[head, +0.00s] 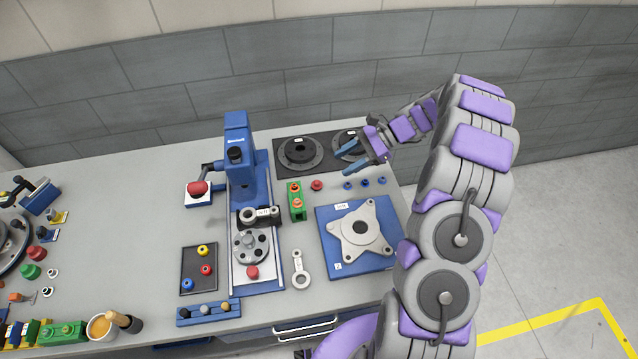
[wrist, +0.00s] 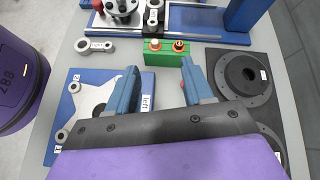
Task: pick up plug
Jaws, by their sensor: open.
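Several small plug-like pieces are in the head view, and I cannot tell which is the plug. A red one (head: 317,185) stands on the grey table beside the green block. Blue ones (head: 365,184) stand in a row to its right. The green block (head: 295,201) bears two orange-topped pieces (head: 298,203); the block also shows in the wrist view (wrist: 170,60). My gripper (head: 359,146) is open above the back right of the table, near the blue row. In the wrist view its blue fingers (wrist: 160,70) are spread with nothing held between them. Its body hides part of the table.
A black mat with round black flanges (head: 300,152) lies behind. A blue plate with a star-shaped metal part (head: 361,231) lies in front. A blue press (head: 239,165) stands left. A dark tray (head: 199,270) holds small coloured pieces. Bare table (head: 130,220) lies further left.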

